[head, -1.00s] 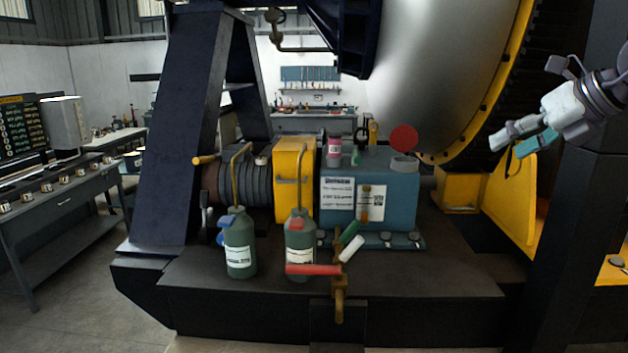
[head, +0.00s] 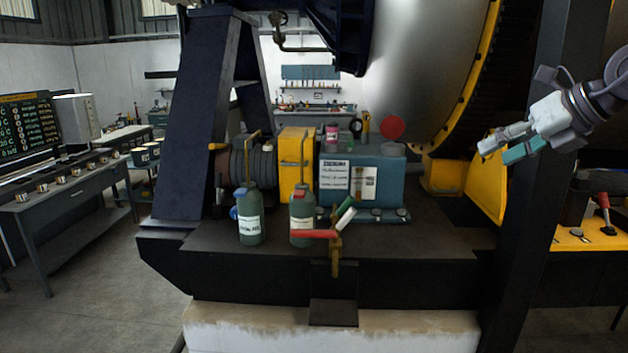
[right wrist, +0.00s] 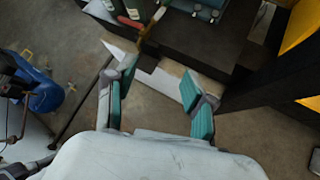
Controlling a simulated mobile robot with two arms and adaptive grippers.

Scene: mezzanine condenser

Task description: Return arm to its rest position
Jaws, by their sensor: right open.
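My right gripper (head: 503,149) is at the right of the head view, raised in the air and apart from the machinery. Its fingers have teal pads and point left and down. In the right wrist view my right gripper (right wrist: 158,103) shows its two fingers spread, with only floor and the black platform's edge beyond and nothing between them. My left gripper is not in the head view.
A black platform (head: 420,245) carries two green bottles (head: 250,218) (head: 302,218), a valve with a red handle (head: 313,234) and a blue box (head: 390,180). A dark post (head: 520,220) stands below my right gripper. A workbench (head: 70,200) is at the left; floor there is clear.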

